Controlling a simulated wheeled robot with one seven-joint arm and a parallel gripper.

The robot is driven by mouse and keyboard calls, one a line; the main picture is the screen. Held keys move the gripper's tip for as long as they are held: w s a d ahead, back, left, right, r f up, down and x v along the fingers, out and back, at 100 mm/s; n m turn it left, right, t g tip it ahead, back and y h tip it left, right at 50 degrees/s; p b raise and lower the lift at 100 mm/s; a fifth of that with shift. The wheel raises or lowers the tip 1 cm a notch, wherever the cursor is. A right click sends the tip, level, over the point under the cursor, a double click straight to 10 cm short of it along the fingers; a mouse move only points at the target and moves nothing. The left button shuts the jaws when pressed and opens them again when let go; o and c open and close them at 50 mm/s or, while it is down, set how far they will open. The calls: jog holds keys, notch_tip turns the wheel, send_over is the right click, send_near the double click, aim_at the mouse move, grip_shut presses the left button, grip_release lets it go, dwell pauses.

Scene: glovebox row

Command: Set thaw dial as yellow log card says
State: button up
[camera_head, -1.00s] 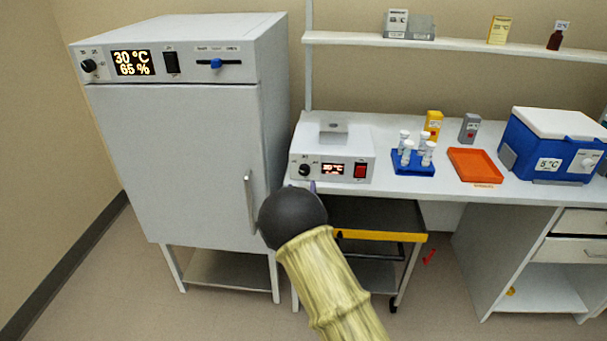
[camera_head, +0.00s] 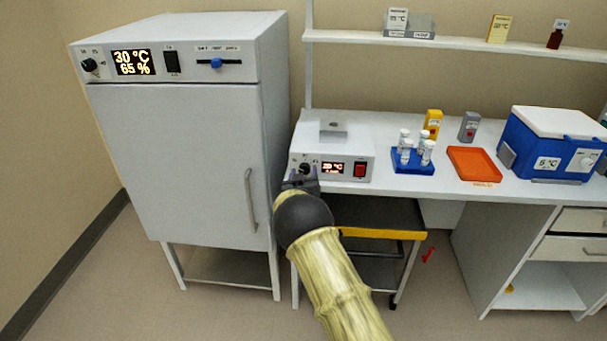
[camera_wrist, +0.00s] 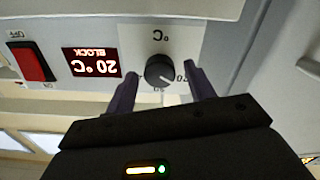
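The thaw block (camera_head: 332,152) is a white box at the left end of the bench, with a black dial (camera_head: 305,169), a red-lit display (camera_head: 333,168) and a red switch (camera_head: 360,170). In the wrist view, upside down, the display (camera_wrist: 94,63) reads 20 °C BLOCK. The dial (camera_wrist: 160,71) has a light pointer line. My gripper (camera_wrist: 161,76) is open, its purple fingers on either side of the dial, with visible gaps. In the head view my gripper (camera_head: 302,180) is at the block's front. A yellow card (camera_head: 499,28) stands on the shelf; its writing is too small to read.
A white incubator (camera_head: 180,160) showing 30 °C 65 % stands close on the left. On the bench are a blue vial rack (camera_head: 413,167), an orange tray (camera_head: 474,178) and a blue cooler (camera_head: 515,150). A cart with a yellow edge (camera_head: 380,234) is below.

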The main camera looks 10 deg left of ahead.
jog(key=c, duration=0.9)
jog(key=shift+o, duration=0.3)
jog(key=shift+f+m+b, duration=0.1)
jog(key=shift+m+b, duration=0.3)
jog(key=shift+b, duration=0.2)
jog(key=shift+f+m+b, duration=0.1)
jog(key=shift+m+b, duration=0.7)
jog(key=shift+b, duration=0.45)
jog(key=m+b, duration=0.7)
jog(key=b, duration=0.1)
jog(key=shift+d, duration=0.1)
jog(key=shift+m+b, duration=1.2)
jog(key=shift+b, duration=0.1)
jog(key=shift+r, duration=0.2)
